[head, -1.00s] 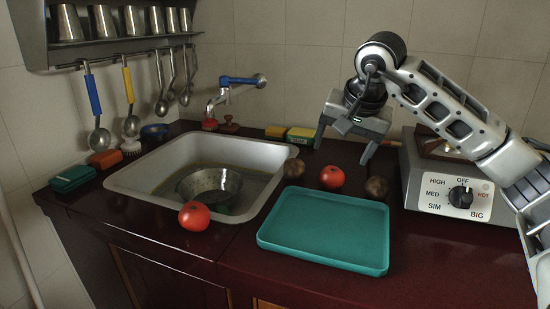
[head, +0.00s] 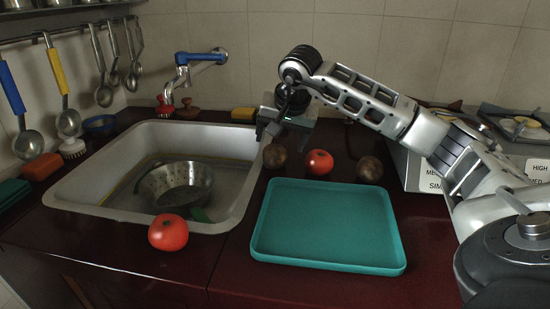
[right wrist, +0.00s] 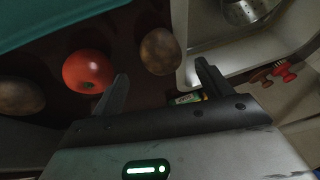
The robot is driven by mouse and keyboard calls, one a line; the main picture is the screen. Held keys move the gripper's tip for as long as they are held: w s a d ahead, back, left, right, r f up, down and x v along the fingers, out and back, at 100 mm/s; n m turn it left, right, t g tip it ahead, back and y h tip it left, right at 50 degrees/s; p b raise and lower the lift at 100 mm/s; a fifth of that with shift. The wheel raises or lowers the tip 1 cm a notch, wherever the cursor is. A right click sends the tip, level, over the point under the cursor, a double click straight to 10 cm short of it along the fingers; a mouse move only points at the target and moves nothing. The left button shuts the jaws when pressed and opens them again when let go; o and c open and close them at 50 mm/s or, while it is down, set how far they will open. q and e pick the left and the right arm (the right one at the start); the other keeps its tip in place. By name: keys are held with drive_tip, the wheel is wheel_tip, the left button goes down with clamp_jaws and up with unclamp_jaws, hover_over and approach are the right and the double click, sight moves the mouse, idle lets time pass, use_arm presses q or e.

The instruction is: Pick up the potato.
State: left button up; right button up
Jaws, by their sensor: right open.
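Two brown, rounded, potato-like things lie on the dark red counter behind the teal tray. The left one (head: 275,156) is beside the sink's right edge; the right one (head: 369,169) is right of a tomato. My right gripper (head: 281,138) is open and empty, pointing down just above and behind the left one. In the right wrist view, that left brown thing (right wrist: 160,52) shows beyond the gap between the open fingertips (right wrist: 161,72), with no visible contact. The other brown thing (right wrist: 20,96) is at the left edge there. My left gripper is out of view.
A red tomato (head: 319,162) sits between the two brown things. Another tomato (head: 168,232) is at the sink's front rim. The teal tray (head: 325,262) is empty. The sink (head: 120,160) holds a metal colander (head: 175,184). A stove (head: 425,180) stands at the right.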

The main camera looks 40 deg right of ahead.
sight(277, 148)
drive_tip(key=shift+x, duration=2.75)
drive_tip(key=shift+w+r, duration=0.1)
drive_tip(key=shift+w, duration=0.05)
drive_tip(key=c, duration=1.1)
